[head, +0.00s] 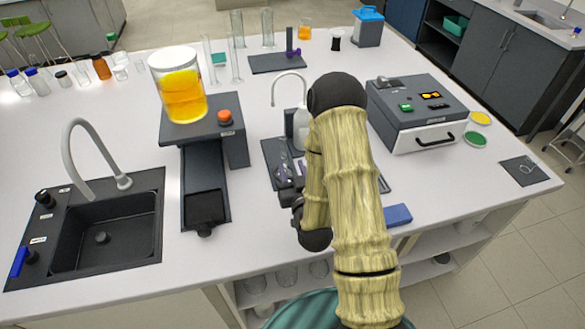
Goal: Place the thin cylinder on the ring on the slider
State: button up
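My arm reaches over the bench's front edge, and my gripper (287,172) is low over a dark rig base (270,152) in the middle of the bench. I cannot tell whether the fingers hold anything. My arm hides much of the rig, and I cannot make out the ring or the slider. Several thin clear glass cylinders stand at the back, one (233,62) in front of the others. I cannot tell which thing is the task's thin cylinder.
Left of the rig, a beaker of orange liquid (184,98) stands on a dark stand. A sink (105,235) is at the far left. A wash bottle (301,128) is behind the gripper. A grey instrument (415,115) and a blue block (398,215) are to the right.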

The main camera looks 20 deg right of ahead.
jog(key=shift+w, duration=0.1)
dwell(0.3)
jog(key=s+r+g, duration=0.3)
jog(key=s+g, duration=0.4)
jog(key=s, duration=0.2)
jog(key=s+r+g, duration=0.3)
jog(key=s+g, duration=0.5)
jog(key=s, duration=0.1)
jog(key=shift+r, duration=0.15)
